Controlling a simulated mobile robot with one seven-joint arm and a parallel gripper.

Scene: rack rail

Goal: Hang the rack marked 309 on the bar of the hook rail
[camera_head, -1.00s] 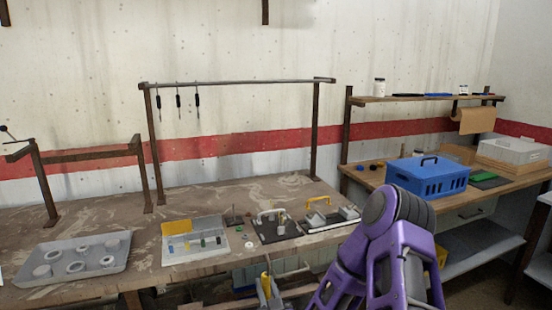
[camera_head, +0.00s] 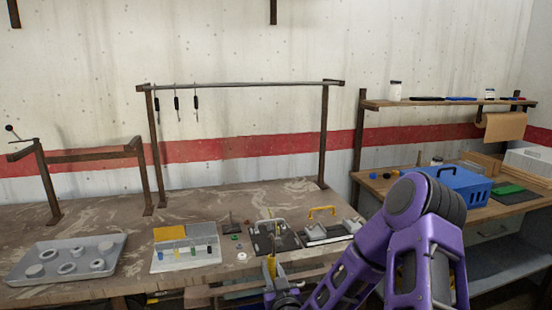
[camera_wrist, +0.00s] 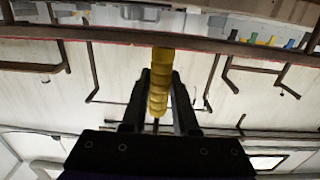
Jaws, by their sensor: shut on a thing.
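The hook rail's bar (camera_head: 240,84) spans two brown posts above the workbench. Several dark, slim items (camera_head: 177,101) hang near its left end; the rest of the bar is bare. My gripper (camera_head: 272,274) is low at the bench's front edge, well below the bar. In the wrist view my gripper (camera_wrist: 159,105) is shut on a yellow ribbed grip (camera_wrist: 160,75). What hangs from this grip is largely hidden. Two handled pieces sit on the bench: one with a pale handle (camera_head: 265,226), one with a yellow handle (camera_head: 322,211). I cannot read 309 anywhere.
A grey tray with round parts (camera_head: 66,264) and a tray of small coloured pieces (camera_head: 186,257) lie to the left. A low brown frame (camera_head: 92,154) stands behind them. A blue crate (camera_head: 455,183) is on the right bench.

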